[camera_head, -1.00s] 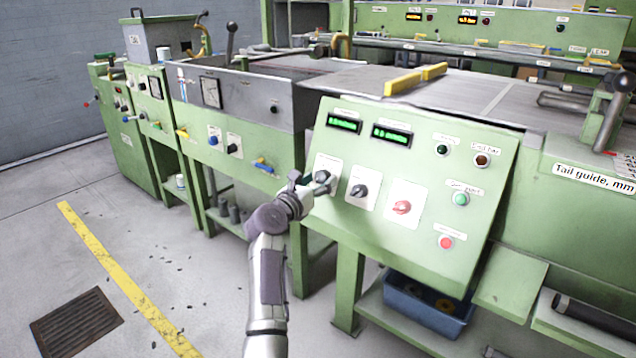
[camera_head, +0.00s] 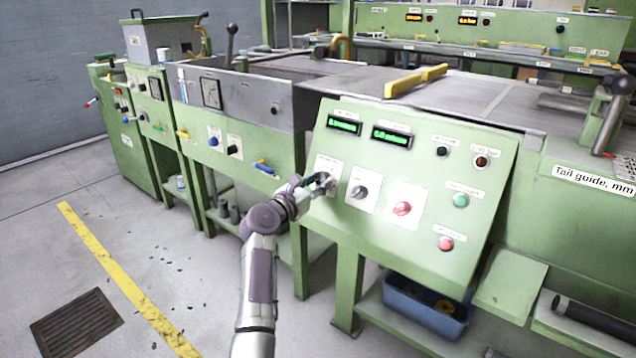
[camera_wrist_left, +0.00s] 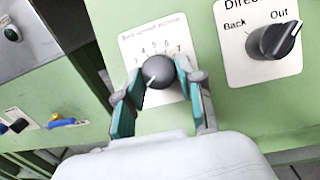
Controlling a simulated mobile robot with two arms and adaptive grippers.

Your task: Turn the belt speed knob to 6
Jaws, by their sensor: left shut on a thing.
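The belt speed knob (camera_wrist_left: 160,71) is dark grey and round, on a white numbered plate (camera_wrist_left: 136,44) on the sloped green panel. In the left wrist view its pale pointer mark faces lower left, away from the 6 at the top. Numbers around 4 to 7 are readable above it; the lower ones are partly hidden. My left gripper (camera_wrist_left: 162,100) is shut on the knob, one teal-padded finger on each side. In the head view my left gripper (camera_head: 322,183) covers most of the knob. My right gripper is not in view.
The direction knob (camera_wrist_left: 273,41), marked Back and Out, sits just right of the belt speed plate. Two green displays (camera_head: 391,136) are above. A blue bin (camera_head: 428,306) sits on the shelf below.

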